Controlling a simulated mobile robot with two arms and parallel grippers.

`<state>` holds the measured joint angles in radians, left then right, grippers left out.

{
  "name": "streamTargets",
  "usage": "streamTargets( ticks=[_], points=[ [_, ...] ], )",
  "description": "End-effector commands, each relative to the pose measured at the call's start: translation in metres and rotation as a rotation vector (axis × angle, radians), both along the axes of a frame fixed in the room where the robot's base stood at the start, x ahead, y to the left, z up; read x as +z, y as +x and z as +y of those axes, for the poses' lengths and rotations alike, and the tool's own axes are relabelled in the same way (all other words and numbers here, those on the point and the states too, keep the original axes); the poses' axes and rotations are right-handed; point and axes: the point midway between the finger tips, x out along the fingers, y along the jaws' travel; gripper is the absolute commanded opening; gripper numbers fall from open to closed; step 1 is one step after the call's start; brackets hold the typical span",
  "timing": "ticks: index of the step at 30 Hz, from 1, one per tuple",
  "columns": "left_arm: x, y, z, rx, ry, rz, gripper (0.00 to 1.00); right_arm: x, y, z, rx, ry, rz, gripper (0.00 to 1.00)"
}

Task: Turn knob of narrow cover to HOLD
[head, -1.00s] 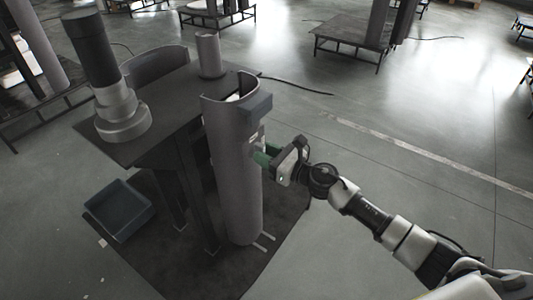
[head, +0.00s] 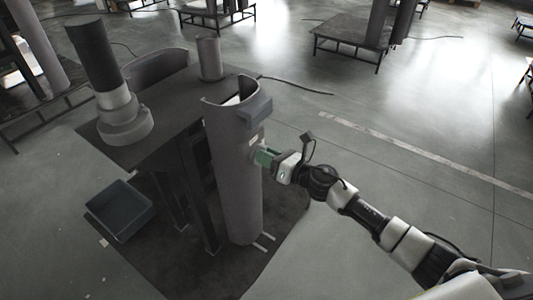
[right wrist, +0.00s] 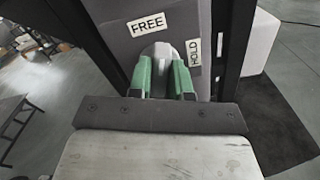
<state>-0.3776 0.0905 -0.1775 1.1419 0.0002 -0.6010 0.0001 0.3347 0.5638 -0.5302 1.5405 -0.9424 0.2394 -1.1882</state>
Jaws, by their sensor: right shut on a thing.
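The narrow cover (head: 235,190) is a tall grey curved shell standing upright at the front edge of the dark table. In the right wrist view its grey face (right wrist: 108,10) carries a FREE label (right wrist: 146,24) at upper left and a HOLD label (right wrist: 194,52), turned sideways, at right. The pale rounded knob (right wrist: 158,50) sits between the two green fingers of my right gripper (right wrist: 161,78), which is shut on it. In the head view my right gripper (head: 265,157) reaches the cover's right side, hiding the knob. My left gripper is out of view.
A dark box-shaped block (head: 255,108) juts from the cover's upper right. The table (head: 170,140) bears a black and grey column (head: 95,60), a wide curved cover (head: 157,67) and a small cylinder (head: 209,58). A blue-grey bin (head: 120,208) lies on the floor.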

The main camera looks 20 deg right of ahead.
Motion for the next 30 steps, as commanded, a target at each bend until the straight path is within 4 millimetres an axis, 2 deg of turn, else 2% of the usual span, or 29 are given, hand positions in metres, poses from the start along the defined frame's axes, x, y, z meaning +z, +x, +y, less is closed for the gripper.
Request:
streamTargets(
  ticks=[12, 23, 30],
  points=[
    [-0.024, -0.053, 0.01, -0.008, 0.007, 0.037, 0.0, 0.001, 0.001, -0.002, -0.002, 0.315, 0.247, 0.0],
    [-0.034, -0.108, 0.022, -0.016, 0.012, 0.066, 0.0, 0.0, 0.002, -0.003, -0.003, 0.584, 0.456, 0.0],
    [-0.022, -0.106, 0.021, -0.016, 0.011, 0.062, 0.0, -0.002, 0.003, -0.004, -0.003, 0.749, 0.584, 0.0]
  ],
)
